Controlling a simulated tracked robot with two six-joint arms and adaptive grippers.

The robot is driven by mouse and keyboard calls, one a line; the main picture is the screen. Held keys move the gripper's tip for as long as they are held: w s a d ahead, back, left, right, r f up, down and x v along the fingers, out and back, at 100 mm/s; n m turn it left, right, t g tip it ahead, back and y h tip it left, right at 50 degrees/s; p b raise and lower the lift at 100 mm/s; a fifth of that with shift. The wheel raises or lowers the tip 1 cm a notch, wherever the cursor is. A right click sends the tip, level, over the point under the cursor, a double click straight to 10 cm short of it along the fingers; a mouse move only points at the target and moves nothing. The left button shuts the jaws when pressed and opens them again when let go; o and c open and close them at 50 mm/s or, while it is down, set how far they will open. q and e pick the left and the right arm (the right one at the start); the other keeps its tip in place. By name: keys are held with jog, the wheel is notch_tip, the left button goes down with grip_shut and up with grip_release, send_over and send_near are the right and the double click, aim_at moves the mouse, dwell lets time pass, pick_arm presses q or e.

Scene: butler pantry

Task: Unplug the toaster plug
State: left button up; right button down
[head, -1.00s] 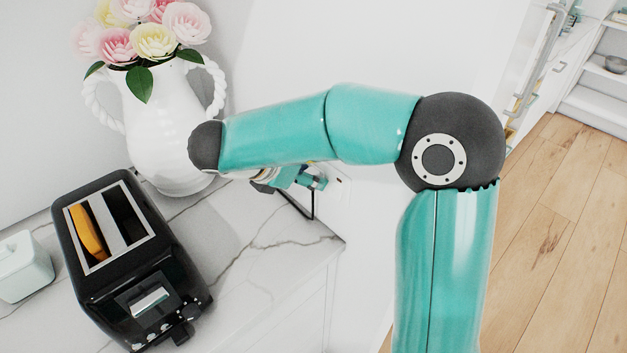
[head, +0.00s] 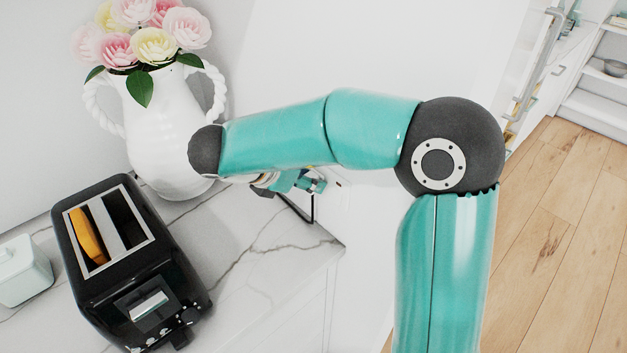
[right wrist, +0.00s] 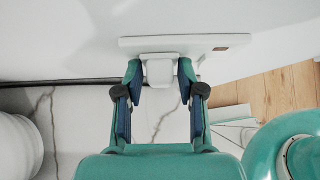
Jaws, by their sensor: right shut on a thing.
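The black toaster (head: 160,282) stands on the counter at the left of the head view, with an orange-brown slice in one slot. My right gripper (head: 314,185) is beyond my forearm, close to the white wall. In the right wrist view, my right gripper (right wrist: 160,76) is shut on a white plug (right wrist: 160,73), one finger on each side. The plug's far end is at the lower edge of a white wall plate (right wrist: 190,42); whether its pins are in the socket is hidden. A black cord (head: 298,209) shows below the gripper. My left gripper is out of view.
A white vase (head: 160,125) with pink and yellow flowers stands behind the toaster, close to my right forearm. A pale lidded dish (head: 22,272) is at the far left. The marble counter (head: 265,255) is bare between toaster and right edge.

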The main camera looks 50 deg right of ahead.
jog(key=shift+w+a, duration=0.2)
jog(key=shift+a, duration=1.2)
jog(key=shift+w+a, duration=0.15)
jog(key=shift+a, duration=1.2)
dwell(0.5)
